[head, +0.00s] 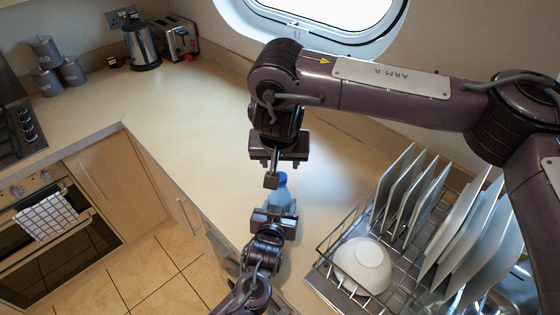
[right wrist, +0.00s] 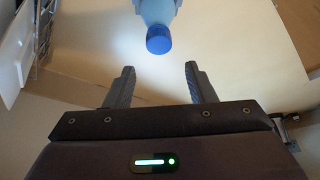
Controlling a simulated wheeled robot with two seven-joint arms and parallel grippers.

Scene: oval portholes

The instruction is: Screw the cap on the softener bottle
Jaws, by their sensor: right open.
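The softener bottle (head: 281,195) is light blue with a darker blue cap (head: 283,178) at its top, near the counter's front edge. In the right wrist view the cap (right wrist: 159,40) sits at the bottle's end; how tightly it sits I cannot tell. My right gripper (head: 272,182) hangs from above, beside the cap in the head view. Its two fingers (right wrist: 159,86) are apart with nothing between them, and the cap lies beyond their tips. My left gripper (head: 274,214) is right at the bottle's lower body; its fingers are mostly hidden, so its grip is unclear.
A dish rack (head: 330,262) with several plates and a white bowl (head: 363,264) stands to the right. A kettle (head: 141,46), a toaster (head: 175,40) and grey canisters (head: 47,50) stand at the back left. The counter (head: 185,120) left of the bottle is clear.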

